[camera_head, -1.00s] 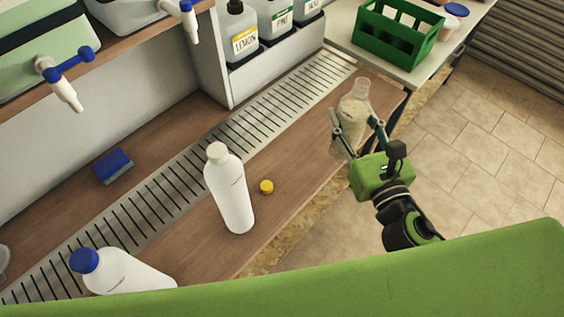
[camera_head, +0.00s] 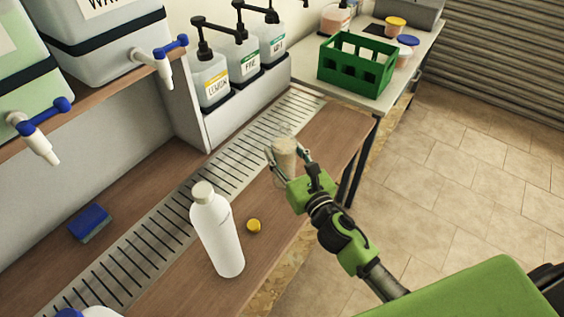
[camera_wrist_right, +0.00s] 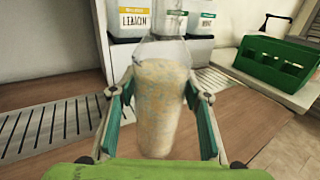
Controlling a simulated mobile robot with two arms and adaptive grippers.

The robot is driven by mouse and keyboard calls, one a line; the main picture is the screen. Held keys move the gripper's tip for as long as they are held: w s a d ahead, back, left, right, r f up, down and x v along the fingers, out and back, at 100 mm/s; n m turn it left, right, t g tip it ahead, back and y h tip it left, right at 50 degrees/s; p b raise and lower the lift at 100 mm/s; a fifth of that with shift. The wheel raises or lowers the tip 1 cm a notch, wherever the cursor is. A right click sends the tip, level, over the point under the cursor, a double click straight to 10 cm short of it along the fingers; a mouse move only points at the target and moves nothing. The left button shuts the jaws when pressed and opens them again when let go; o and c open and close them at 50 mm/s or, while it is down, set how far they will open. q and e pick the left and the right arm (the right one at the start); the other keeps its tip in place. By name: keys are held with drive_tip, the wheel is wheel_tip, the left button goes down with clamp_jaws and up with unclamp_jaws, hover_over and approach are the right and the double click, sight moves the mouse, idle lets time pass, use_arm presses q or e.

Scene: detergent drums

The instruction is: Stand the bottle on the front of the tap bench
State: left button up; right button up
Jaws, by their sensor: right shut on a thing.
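A clear bottle with pale, speckled granular contents (camera_head: 285,155) is in my right gripper (camera_head: 287,162), over the wooden front strip of the tap bench (camera_head: 335,133). In the right wrist view the bottle (camera_wrist_right: 160,110) is upright between the two fingers of the gripper (camera_wrist_right: 160,98), which are shut on it from both sides. I cannot tell whether its base touches the wood. My left gripper is not in view.
A white bottle (camera_head: 217,235) and a yellow cap (camera_head: 253,226) stand nearer on the bench. A slotted drain grate (camera_head: 240,150) runs behind. Pump bottles (camera_head: 211,82), a blue sponge (camera_head: 89,222) and taps (camera_head: 157,63) are further back. A green crate (camera_head: 355,65) is on the side table.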

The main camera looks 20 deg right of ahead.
sight(283, 160)
drive_tip(key=shift+w+f, duration=0.15)
drive_tip(key=shift+w, duration=0.05)
drive_tip(key=shift+w+a+f+b, duration=0.15)
drive_tip(key=shift+f+b, duration=0.45)
drive_tip(key=shift+f, duration=1.05)
drive_tip(key=shift+f, duration=0.2)
drive_tip(key=o, duration=1.7)
drive_tip(key=shift+c, duration=0.2)
drive_tip(key=shift+r, duration=0.1)
